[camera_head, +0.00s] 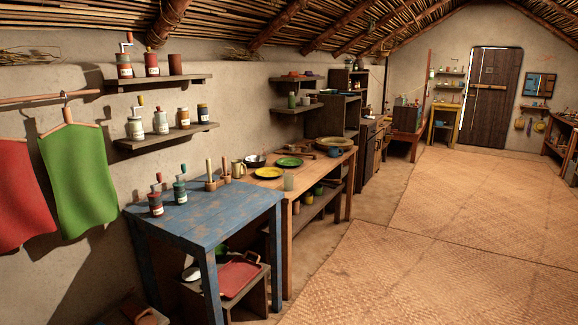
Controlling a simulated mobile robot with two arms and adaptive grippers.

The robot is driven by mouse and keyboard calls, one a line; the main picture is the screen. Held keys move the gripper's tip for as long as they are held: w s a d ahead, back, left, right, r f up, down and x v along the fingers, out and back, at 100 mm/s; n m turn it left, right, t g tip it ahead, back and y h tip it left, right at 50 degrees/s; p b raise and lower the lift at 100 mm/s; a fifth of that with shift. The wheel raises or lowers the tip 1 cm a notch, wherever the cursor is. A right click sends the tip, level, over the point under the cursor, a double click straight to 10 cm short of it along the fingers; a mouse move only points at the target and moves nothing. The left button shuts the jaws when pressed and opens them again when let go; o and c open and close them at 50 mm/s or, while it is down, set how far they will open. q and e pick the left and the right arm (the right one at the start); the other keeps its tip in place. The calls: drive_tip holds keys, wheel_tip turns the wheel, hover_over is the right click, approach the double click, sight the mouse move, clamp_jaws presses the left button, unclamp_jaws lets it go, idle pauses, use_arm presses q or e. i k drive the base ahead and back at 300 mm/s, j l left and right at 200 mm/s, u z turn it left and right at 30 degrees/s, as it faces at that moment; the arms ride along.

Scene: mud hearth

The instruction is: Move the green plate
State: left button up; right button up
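The green plate (289,162) is a flat round dish on the wooden table (299,182) along the left wall. A yellow plate (268,172) lies just in front of it and to the left. A dark bowl (255,160) stands to its left, towards the wall. Neither of my grippers shows in the head view.
A blue table (205,215) with two grinders (155,200) and candle holders stands nearer, left of the wooden table. A glass (289,182) stands at the wooden table's front edge. A red tray (238,276) is below the blue table. The matted floor (430,270) at right is clear.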

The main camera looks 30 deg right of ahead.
sight(285, 161)
drive_tip(key=i+l+z, duration=0.7)
drive_tip(key=i, duration=0.25)
drive_tip(key=i+l+z, duration=0.35)
drive_tip(key=i, duration=0.15)
drive_tip(key=i+z, duration=0.35)
drive_tip(key=i, duration=0.2)
drive_tip(key=i+l+u, duration=0.1)
drive_tip(key=i+u, duration=0.2)
drive_tip(key=i+l+u, duration=0.25)
drive_tip(key=i, duration=0.3)
drive_tip(key=i+l+u, duration=0.3)
drive_tip(key=i+j, duration=0.1)
